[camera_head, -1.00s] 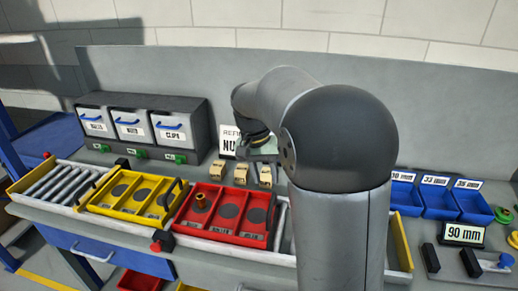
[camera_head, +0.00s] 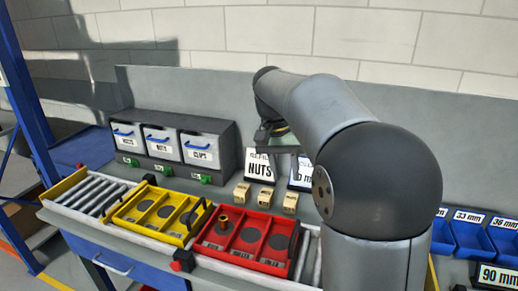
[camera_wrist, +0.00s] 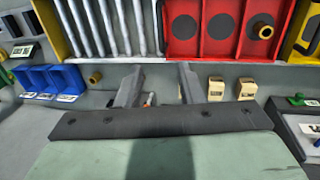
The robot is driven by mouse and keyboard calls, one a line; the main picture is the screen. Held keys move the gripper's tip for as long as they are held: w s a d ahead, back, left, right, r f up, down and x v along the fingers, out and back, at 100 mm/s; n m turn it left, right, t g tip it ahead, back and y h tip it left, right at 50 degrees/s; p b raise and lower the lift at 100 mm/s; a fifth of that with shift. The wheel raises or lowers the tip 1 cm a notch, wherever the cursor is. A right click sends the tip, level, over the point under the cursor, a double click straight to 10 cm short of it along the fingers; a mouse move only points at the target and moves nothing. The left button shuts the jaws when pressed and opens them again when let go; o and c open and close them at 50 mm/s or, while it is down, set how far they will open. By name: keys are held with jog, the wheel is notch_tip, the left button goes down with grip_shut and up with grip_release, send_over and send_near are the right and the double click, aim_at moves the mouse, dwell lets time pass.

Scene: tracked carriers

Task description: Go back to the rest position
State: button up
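My gripper (camera_wrist: 158,84) is open in the wrist view, its two fingers apart with nothing held between them. In the head view it hangs from my arm in front of the signs at the back, partly hidden and dark. It is above the bench, clear of the carriers. The red carrier (camera_head: 205,246) stands on the roller track with a brass-coloured ring in its left compartment. The ring also shows in the wrist view (camera_wrist: 263,30). The yellow carrier (camera_head: 118,222) stands to its left, with dark round recesses in its compartments.
A grey rack (camera_head: 225,150) with labelled white bins stands at the back left. Blue bins (camera_head: 474,238) and a 90 mm sign (camera_head: 497,276) are at the right. Air above the bench is free.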

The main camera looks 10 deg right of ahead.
jog(key=shift+s, duration=0.1)
jog(key=s+a+f+n+t+y, duration=0.1)
jog(key=s+a+f+n, duration=0.1)
jog(key=s+f, duration=0.5)
jog(key=s+a+f+n, duration=0.3)
jog(key=s+f, duration=0.5)
jog(key=s, duration=0.9)
jog(key=shift+a+f+n+t+y, duration=0.15)
jog(key=shift+f+n+t+y, duration=0.2)
jog(key=shift+n, duration=0.45)
jog(key=shift+r, duration=0.1)
